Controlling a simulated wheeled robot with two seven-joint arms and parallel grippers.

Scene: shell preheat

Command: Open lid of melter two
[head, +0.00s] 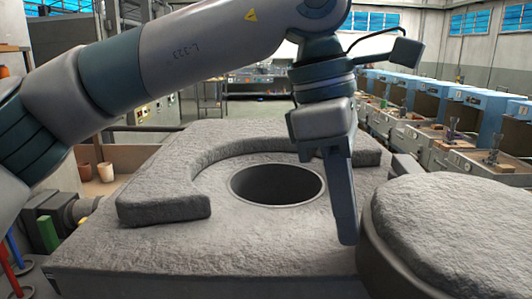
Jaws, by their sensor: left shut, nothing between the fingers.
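A grey, rough-topped melter (170,255) fills the middle of the head view. Its round dark opening (278,185) is uncovered. A thick round grey lid (455,225) stands at the lower right, swung clear of the opening and cut off by the frame. No number shows on the melter. My left gripper (346,240) points down between the opening and the lid. It is shut and empty, with its tip close to the lid's left edge; I cannot tell whether they touch. My right gripper is not in view.
A raised C-shaped collar (165,200) curves around the back and left of the opening. Blue-topped machines (460,105) line the right wall. Clay-coloured pots (106,171) stand at the left. The melter top in front of the opening is clear.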

